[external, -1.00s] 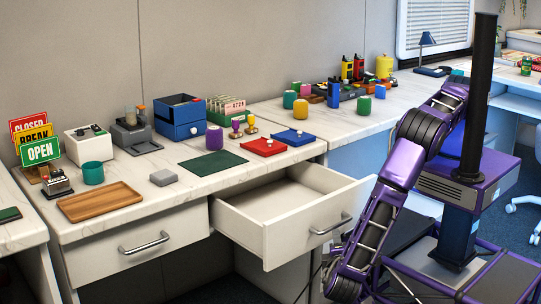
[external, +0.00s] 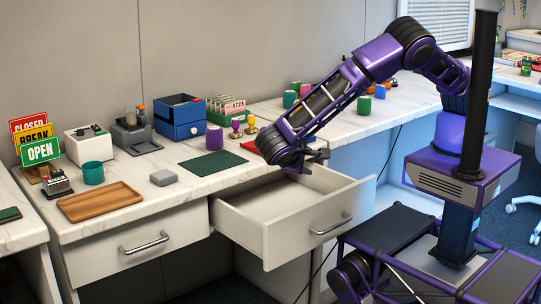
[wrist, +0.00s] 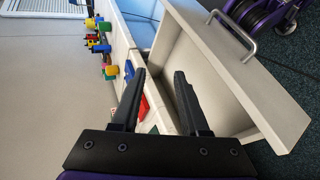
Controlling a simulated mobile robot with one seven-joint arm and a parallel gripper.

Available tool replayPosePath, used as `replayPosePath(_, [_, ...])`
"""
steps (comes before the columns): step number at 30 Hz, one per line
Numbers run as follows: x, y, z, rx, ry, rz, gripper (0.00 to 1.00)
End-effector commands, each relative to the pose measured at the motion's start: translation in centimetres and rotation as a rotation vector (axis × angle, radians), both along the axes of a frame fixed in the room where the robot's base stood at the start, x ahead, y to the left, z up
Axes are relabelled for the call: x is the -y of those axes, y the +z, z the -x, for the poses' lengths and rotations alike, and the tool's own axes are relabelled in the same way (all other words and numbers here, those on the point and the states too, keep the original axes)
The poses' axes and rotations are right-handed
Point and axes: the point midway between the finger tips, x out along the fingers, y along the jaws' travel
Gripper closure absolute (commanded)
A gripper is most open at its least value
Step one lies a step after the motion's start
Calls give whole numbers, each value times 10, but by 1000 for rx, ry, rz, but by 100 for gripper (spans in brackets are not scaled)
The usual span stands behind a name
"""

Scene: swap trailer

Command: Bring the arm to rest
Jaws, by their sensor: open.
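My gripper (external: 306,160) is at the end of my purple arm, above the back right part of the open drawer (external: 232,226). In the wrist view my gripper (wrist: 160,85) shows two dark fingers spread apart with nothing between them. The open drawer (wrist: 262,90) lies beyond and to the right of the fingers there. The drawer looks empty where its inside shows. My arm is bent and reaches left across the counter.
The counter holds a wooden tray (external: 100,202), a green mat (external: 213,163), a blue box (external: 180,118), a purple cylinder (external: 214,138) and upright signs (external: 40,151). The drawer front with its handle (external: 330,226) juts out from the counter. Floor (external: 225,290) shows below the drawer.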

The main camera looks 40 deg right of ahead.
Motion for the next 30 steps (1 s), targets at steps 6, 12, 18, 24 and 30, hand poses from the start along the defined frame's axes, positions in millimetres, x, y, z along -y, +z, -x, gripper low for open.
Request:
replayPosePath(6, [54,92,-58,-78,-242,-297,55])
replayPosePath(12, [122,152,-95,-144,-451,-607,55])
replayPosePath(18, [196,190,-115,-193,-644,-958,55])
replayPosePath(24, [259,209,-121,-215,-802,-1290,55])
replayPosePath(30, [299,216,-121,-221,-891,-1529,55])
